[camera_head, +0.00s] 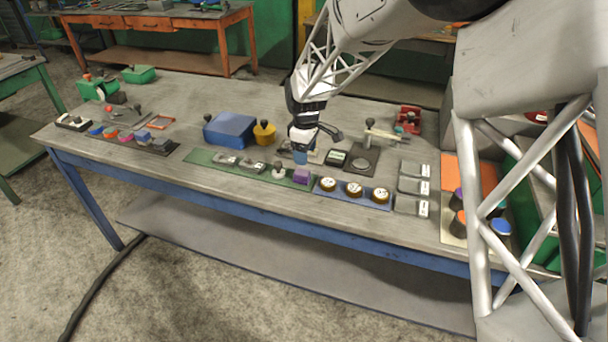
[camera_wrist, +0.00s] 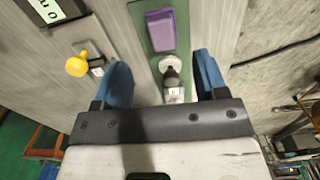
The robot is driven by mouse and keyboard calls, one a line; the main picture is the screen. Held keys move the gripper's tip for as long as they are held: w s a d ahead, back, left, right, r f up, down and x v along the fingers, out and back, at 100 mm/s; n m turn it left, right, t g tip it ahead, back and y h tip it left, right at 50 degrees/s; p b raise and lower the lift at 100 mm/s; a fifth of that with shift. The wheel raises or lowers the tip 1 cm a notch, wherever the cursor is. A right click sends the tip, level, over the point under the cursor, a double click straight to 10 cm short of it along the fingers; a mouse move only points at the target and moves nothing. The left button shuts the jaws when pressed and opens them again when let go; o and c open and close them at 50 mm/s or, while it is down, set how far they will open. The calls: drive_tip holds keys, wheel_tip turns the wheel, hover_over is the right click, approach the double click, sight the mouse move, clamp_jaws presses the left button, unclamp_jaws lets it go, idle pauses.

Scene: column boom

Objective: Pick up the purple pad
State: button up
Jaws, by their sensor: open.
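The purple pad (camera_head: 301,176) sits near the right end of a long green strip (camera_head: 215,157) at the table's front. In the wrist view the purple pad (camera_wrist: 160,30) is at the top centre, beyond my fingertips. My gripper (camera_head: 300,157) is open, its blue fingers above the table behind the pad in the head view. In the wrist view my gripper (camera_wrist: 163,78) has a round-topped knob (camera_wrist: 170,64) on the strip showing between its fingers. No contact with the pad shows.
The knob (camera_head: 278,169) stands just left of the pad. Three round dials (camera_head: 354,189) on a blue strip are to its right. A blue box (camera_head: 230,131) and yellow piece (camera_head: 264,133) stand behind. A yellow knob (camera_wrist: 77,66) lies left of my fingers.

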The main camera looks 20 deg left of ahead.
sight(302, 172)
drive_tip(key=shift+w+a+f, duration=0.1)
drive_tip(key=shift+a+f, duration=0.2)
drive_tip(key=shift+a, duration=0.15)
drive_tip(key=shift+f, duration=0.1)
drive_tip(key=shift+f, duration=1.2)
drive_tip(key=shift+f, duration=0.1)
drive_tip(key=shift+f, duration=2.5)
drive_tip(key=shift+c, duration=0.2)
drive_tip(key=c, duration=1)
